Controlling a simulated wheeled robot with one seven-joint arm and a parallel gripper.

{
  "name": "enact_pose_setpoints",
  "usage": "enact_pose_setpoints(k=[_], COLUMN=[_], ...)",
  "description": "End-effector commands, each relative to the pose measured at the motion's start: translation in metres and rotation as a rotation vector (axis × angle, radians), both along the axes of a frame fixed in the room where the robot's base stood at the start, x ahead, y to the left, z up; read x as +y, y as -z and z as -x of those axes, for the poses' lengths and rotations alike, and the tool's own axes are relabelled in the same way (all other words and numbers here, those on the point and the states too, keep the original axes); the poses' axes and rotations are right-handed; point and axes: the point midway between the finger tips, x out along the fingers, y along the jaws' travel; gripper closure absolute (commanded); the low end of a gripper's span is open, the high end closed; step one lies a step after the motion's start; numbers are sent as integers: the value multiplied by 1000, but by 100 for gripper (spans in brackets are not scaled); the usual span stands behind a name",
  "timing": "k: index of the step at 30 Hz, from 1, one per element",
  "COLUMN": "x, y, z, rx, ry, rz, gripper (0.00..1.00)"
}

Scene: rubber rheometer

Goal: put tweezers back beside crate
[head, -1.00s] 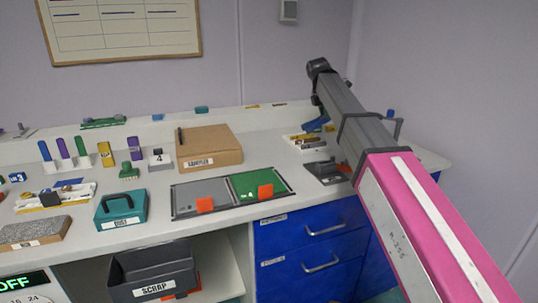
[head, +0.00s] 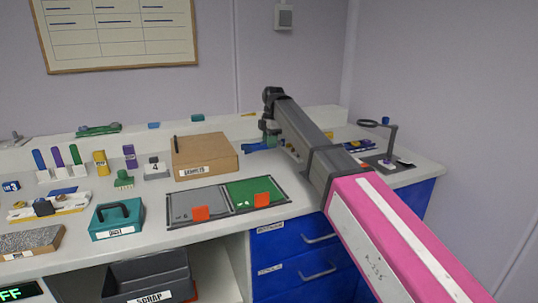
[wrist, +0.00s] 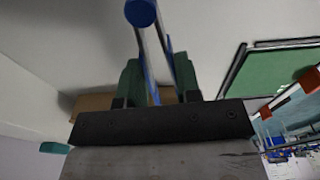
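The brown crate (head: 215,147), its label hard to read, stands at the back of the bench in the head view. My gripper (wrist: 158,80) shows two dark green fingers in the wrist view. They are closed around slim blue-and-silver tweezers (wrist: 151,42), whose blue rounded end points away from the palm. In the head view the gripper is just right of the crate, low over the bench and partly hidden by my arm. A blue part (head: 258,146) shows there beside the crate; I cannot tell whether it touches the bench.
A framed grey and green mat (head: 232,202) with orange tags lies in front of the crate. A teal box (head: 118,222), a green brush and coloured holders stand to the left. A magnifier stand (head: 385,145) is at the right. A narrow ledge runs along the wall.

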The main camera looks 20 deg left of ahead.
Motion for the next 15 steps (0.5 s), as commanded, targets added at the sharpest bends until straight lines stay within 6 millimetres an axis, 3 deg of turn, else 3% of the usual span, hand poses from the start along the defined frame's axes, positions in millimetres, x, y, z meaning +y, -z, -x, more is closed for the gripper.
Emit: enact_pose_setpoints(k=[12, 15], x=[-1, 0], y=[47, 51], z=[0, 0], rx=[-1, -1], ry=[0, 0], rz=[1, 0], gripper=[71, 71])
